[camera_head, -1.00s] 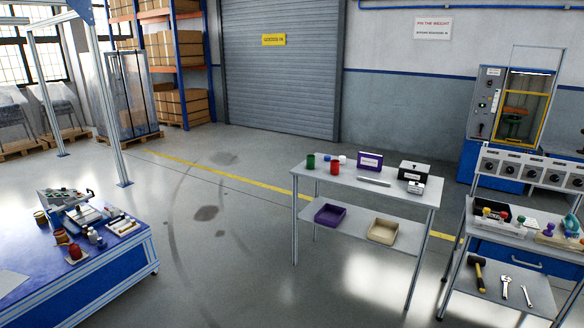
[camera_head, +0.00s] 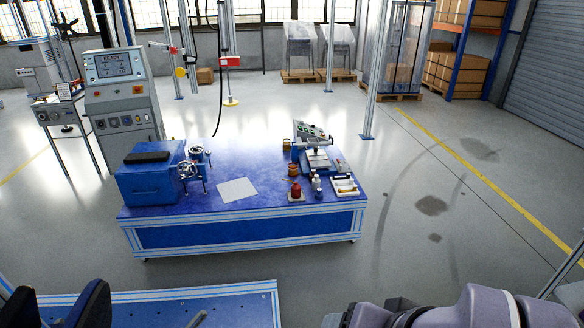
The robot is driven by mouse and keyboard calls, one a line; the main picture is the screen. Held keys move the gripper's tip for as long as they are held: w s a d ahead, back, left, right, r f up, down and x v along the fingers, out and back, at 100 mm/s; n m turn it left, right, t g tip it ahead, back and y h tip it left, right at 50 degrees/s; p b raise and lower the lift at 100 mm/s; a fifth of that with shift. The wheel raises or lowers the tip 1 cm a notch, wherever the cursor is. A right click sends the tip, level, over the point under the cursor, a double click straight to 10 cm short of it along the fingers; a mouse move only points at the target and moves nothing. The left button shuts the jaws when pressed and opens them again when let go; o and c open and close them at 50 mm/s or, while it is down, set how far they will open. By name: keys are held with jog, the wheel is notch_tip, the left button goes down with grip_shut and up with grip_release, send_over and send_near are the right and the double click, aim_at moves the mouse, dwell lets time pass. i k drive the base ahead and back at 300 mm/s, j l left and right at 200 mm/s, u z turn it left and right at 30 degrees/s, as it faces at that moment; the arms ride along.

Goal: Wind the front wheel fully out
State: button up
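Two small metallic handwheels stand on the blue table (camera_head: 290,202), just right of a blue box. One wheel (camera_head: 187,170) is nearer to me and the other wheel (camera_head: 196,153) is a little farther back. They are small in the picture, so how far either is wound cannot be told. Part of my grey arm shows at the bottom right, far from the wheels.
A blue box (camera_head: 150,180) and a white sheet (camera_head: 237,190) are on the table, with small bottles at its right. A control cabinet (camera_head: 124,97) stands behind left. Right floor is clear.

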aim_at(187, 170)
jog(key=i+j+u, duration=0.35)
jog(key=j, duration=0.2)
jog(key=i+j+u, duration=0.35)
jog(key=i+l+u, duration=0.15)
jog(key=i, duration=0.55)
jog(key=i+l+u, duration=0.2)
jog(key=i+l, duration=0.25)
jog(key=i, duration=0.25)
jog(key=i+l+u, duration=0.15)
jog(key=i+l, duration=0.3)
jog(key=i, duration=0.25)
jog(key=i+l+u, duration=0.2)
jog(key=i+l, duration=0.3)
jog(key=i, duration=0.15)
